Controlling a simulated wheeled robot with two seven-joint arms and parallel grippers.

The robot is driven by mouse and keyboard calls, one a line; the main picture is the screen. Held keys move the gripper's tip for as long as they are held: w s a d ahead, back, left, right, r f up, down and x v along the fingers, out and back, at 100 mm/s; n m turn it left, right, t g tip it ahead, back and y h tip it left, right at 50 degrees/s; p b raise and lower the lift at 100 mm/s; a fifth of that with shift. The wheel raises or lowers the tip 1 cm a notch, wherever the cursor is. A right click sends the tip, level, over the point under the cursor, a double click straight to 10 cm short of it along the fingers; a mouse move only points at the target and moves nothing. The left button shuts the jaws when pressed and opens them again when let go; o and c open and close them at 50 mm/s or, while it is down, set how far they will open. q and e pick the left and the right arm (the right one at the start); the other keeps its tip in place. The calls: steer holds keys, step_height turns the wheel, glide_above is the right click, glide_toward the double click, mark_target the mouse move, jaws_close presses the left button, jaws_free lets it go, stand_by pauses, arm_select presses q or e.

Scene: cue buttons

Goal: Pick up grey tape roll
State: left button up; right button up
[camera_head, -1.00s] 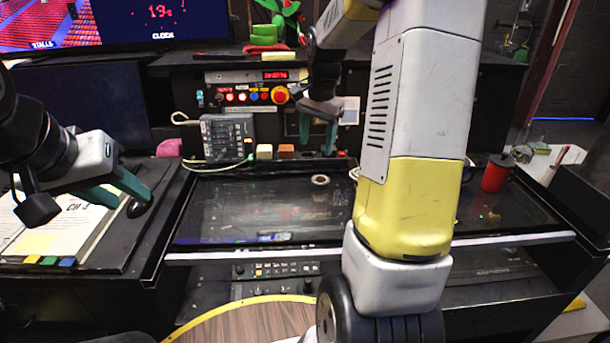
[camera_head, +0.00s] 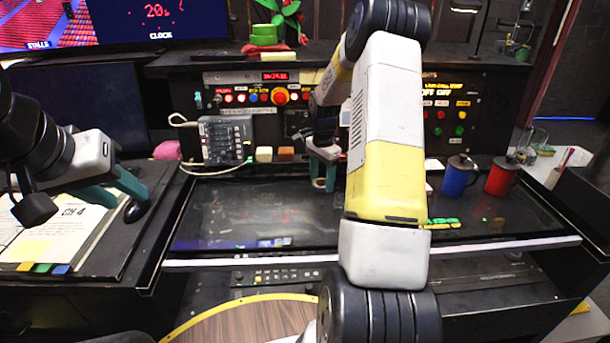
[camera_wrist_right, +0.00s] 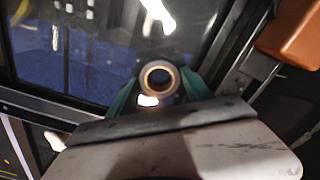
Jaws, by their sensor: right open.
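The grey tape roll (camera_wrist_right: 148,80) shows as a small ring in the right wrist view, between the teal fingers of my right gripper (camera_wrist_right: 158,92). I cannot tell whether the fingers touch it. In the head view my right gripper (camera_head: 324,185) is open and points down at the dark glass panel of the desk (camera_head: 260,205). The roll cannot be made out there. My left gripper (camera_head: 130,196) is open and empty, by the open binder at the left.
A blue mug (camera_head: 456,178) and a red mug (camera_head: 499,177) stand at the right. The panel left of my right gripper is clear.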

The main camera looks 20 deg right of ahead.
steer(key=shift+f, duration=0.2)
steer(key=c, duration=1)
steer(key=shift+r, duration=0.1)
